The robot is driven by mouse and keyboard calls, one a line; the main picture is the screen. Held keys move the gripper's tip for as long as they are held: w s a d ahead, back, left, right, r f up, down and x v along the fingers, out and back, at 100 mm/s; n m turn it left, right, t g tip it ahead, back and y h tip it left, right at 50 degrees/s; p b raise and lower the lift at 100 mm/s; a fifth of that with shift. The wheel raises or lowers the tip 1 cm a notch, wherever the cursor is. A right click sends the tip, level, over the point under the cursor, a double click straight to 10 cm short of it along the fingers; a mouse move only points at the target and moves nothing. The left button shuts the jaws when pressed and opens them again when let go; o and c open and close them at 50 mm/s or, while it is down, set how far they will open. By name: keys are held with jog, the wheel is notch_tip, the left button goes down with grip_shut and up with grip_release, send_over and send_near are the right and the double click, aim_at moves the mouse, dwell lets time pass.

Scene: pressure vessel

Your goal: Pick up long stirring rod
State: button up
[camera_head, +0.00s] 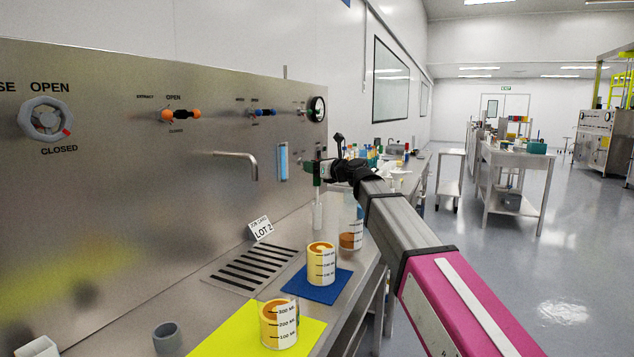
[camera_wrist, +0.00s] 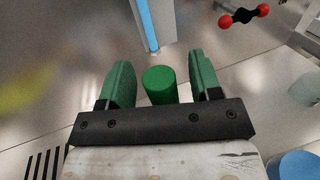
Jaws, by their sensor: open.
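The long stirring rod (camera_head: 318,191) seems to stand upright in a clear holder (camera_head: 317,214) at the far end of the steel bench, by the back panel. Its green round end (camera_wrist: 160,85) shows in the wrist view between the two green fingers of my gripper (camera_wrist: 160,80), with a gap on each side. My gripper (camera_head: 319,171) is open around the rod's top and does not visibly touch it. The lower part of the rod is hard to make out in the head view.
A beaker stands on a blue mat (camera_head: 334,292) and another on a yellow mat (camera_head: 230,340). A clear container (camera_head: 351,238) with brown contents is beside the holder. The steel panel (camera_head: 150,220) with knobs and a bent spout (camera_head: 240,155) rises behind. A LOT 2 sign (camera_head: 262,229) stands near the drain slots.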

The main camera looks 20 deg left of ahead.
jog(key=shift+w+a, duration=0.3)
jog(key=shift+a, duration=0.25)
jog(key=shift+c, duration=0.3)
grip_shut()
